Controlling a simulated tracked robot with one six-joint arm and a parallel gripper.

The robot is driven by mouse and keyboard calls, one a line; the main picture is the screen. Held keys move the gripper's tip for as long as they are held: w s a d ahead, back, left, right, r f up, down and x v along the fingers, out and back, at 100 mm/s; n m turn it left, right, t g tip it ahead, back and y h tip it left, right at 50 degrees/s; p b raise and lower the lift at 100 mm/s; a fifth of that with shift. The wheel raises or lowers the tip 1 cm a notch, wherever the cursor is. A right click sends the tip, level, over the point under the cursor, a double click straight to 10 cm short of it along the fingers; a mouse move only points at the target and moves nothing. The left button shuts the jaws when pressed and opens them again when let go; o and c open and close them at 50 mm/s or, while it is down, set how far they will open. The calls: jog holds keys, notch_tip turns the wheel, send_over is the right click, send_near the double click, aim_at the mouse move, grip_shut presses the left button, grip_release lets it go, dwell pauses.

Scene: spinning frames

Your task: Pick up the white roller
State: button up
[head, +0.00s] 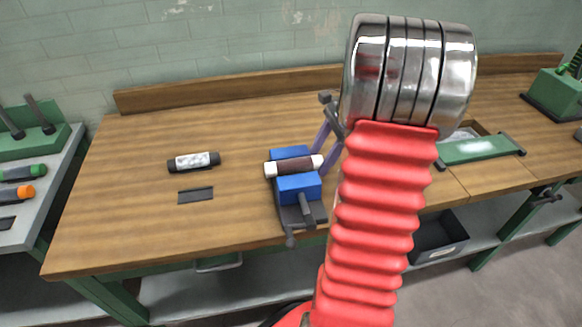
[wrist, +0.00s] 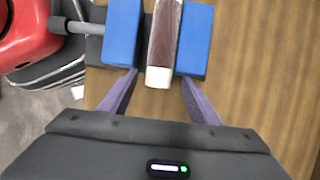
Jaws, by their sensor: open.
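A white roller with black ends (head: 194,162) lies on the workbench (head: 130,205) at the left in the head view. A brown roller with white ends (head: 293,166) is held between the blue jaws of a vise (head: 298,187). My gripper (head: 320,160) is open at the right end of the brown roller, with purple fingers. In the wrist view, my gripper (wrist: 160,97) is open and empty, its fingertips to either side of and below the near white end of the brown roller (wrist: 160,76). The white roller with black ends is not in the wrist view.
A flat dark bar (head: 195,195) lies in front of the white roller. A green plate (head: 480,148) is at the right. A grey side table (head: 40,195) with tools stands at far left. The bench is bare around the white roller, and a low back rail (head: 220,90) runs behind.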

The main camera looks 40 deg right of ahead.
dwell(0.4)
jog(key=c, duration=1.2)
